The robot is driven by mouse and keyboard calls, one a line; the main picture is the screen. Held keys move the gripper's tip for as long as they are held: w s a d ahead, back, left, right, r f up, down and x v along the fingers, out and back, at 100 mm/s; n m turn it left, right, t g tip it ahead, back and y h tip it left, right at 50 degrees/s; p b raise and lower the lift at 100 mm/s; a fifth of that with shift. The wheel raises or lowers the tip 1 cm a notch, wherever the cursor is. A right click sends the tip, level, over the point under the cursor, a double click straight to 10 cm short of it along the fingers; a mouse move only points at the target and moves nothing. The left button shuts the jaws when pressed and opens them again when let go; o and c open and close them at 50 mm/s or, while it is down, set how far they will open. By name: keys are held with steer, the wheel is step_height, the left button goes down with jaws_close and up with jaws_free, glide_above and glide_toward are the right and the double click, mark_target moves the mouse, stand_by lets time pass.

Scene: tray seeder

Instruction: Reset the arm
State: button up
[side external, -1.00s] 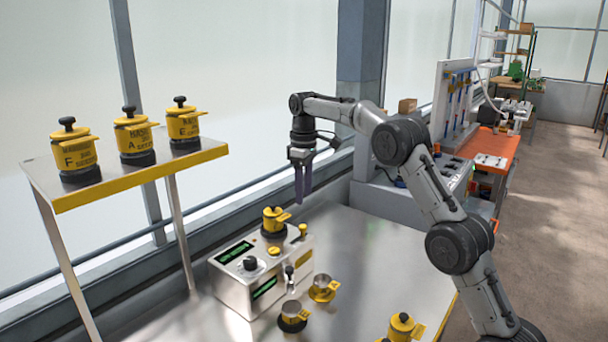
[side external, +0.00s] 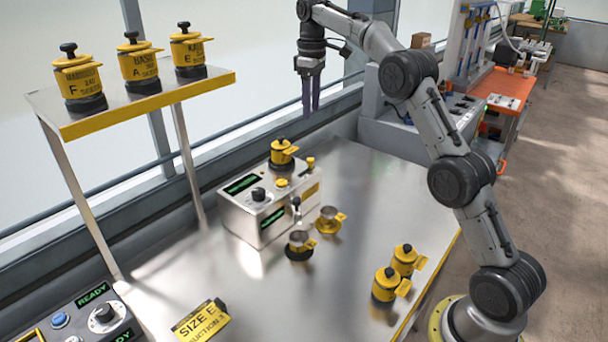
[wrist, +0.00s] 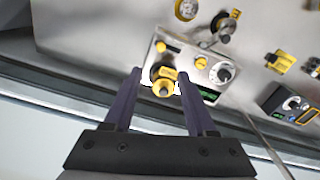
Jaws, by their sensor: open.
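My gripper (side external: 311,112) is open and empty, pointing down, in the air above and behind the seeder machine. In the wrist view my gripper (wrist: 159,72) shows two purple fingers spread apart. A yellow canister with a black knob (side external: 282,151) sits on top of the silver seeder machine (side external: 240,217); it also shows between the fingers in the wrist view (wrist: 163,80), below and apart from them. The machine has green displays, a black dial and a small lever.
Two small cups (side external: 299,243) (side external: 329,219) stand before the machine. Two yellow canisters (side external: 385,286) (side external: 404,258) stand near the table's right edge. A raised shelf (side external: 150,104) holds three lettered canisters. A yellow size sign (side external: 201,320) and a control panel (side external: 95,318) are at front left.

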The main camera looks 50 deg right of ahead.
steer(key=s+a+r+n+t, duration=0.1)
steer(key=s+a+r, duration=0.4)
steer(key=s+r, duration=0.15)
steer(key=s+a+r+t, duration=0.2)
steer(key=s+a+r, duration=0.25)
steer(key=r, duration=0.35)
steer(key=s+a, duration=0.4)
steer(key=s, duration=0.5)
steer(key=s+a+f+m+t, duration=0.1)
steer(key=s+f, duration=0.2)
steer(key=s, duration=0.2)
steer(key=s+a+f+t, duration=0.1)
steer(key=s+f, duration=0.2)
steer(key=s, duration=0.3)
steer(key=s+a+f+m, duration=0.1)
steer(key=s+f+m, duration=0.2)
steer(key=f, duration=0.9)
steer(key=shift+s+f+t, duration=0.25)
steer(key=shift+s+t, duration=0.05)
steer(key=shift+s, duration=0.85)
